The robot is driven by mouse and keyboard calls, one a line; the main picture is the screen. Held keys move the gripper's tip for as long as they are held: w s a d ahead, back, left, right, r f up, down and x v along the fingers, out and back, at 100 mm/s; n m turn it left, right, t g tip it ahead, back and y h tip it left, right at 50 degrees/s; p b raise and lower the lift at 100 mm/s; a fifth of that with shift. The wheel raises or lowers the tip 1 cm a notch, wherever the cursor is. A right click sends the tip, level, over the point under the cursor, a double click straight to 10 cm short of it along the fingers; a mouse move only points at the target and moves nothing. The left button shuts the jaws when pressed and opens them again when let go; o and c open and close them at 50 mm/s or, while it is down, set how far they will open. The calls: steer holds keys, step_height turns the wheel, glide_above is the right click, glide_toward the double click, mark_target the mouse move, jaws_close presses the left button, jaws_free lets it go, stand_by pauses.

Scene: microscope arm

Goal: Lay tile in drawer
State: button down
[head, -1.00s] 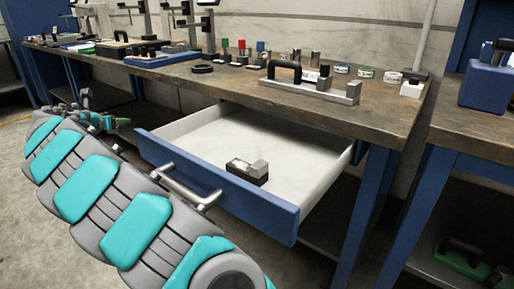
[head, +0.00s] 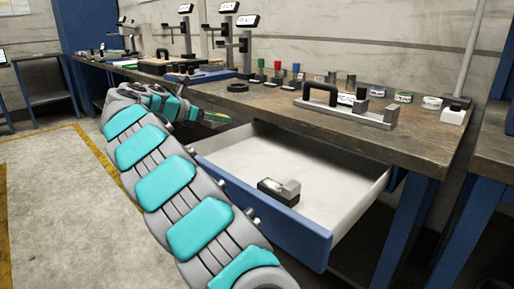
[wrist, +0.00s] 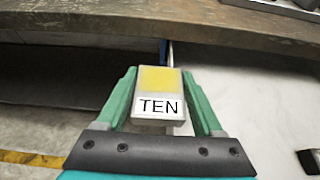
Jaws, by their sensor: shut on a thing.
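The tile (wrist: 158,93) is a small flat piece, yellow at one end and white with the word TEN at the other. My gripper (wrist: 161,100) is shut on it, with green fingers along its two sides. In the head view my gripper (head: 215,118) is at the left back of the drawer, near the bench's front edge, and the tile is hard to make out. The drawer (head: 290,232) is pulled open, with a blue front and a pale inside. Its pale floor shows at the right of the wrist view (wrist: 255,100).
A black and silver block (head: 280,190) lies inside the drawer near its front. The rest of the drawer floor is clear. The workbench top (head: 265,102) overhangs the back of the drawer and carries stamps, tins and a black-handled tool (head: 345,104).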

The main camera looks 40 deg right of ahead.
steer(key=s+d, duration=0.1)
steer(key=s, duration=0.3)
steer(key=s+b, duration=0.1)
steer(key=s, duration=0.3)
steer(key=s+d+f, duration=0.1)
steer(key=s, duration=0.4)
steer(key=shift+d, duration=0.3)
steer(key=shift+s+f+b, duration=0.1)
steer(key=shift+f+b, duration=0.2)
steer(key=shift+b, duration=0.05)
step_height(320, 180, down, 3)
steer(key=shift+f, duration=0.1)
steer(key=shift+f, duration=0.55)
steer(key=shift+c, duration=0.2)
jaws_free()
steer(key=shift+f, duration=0.1)
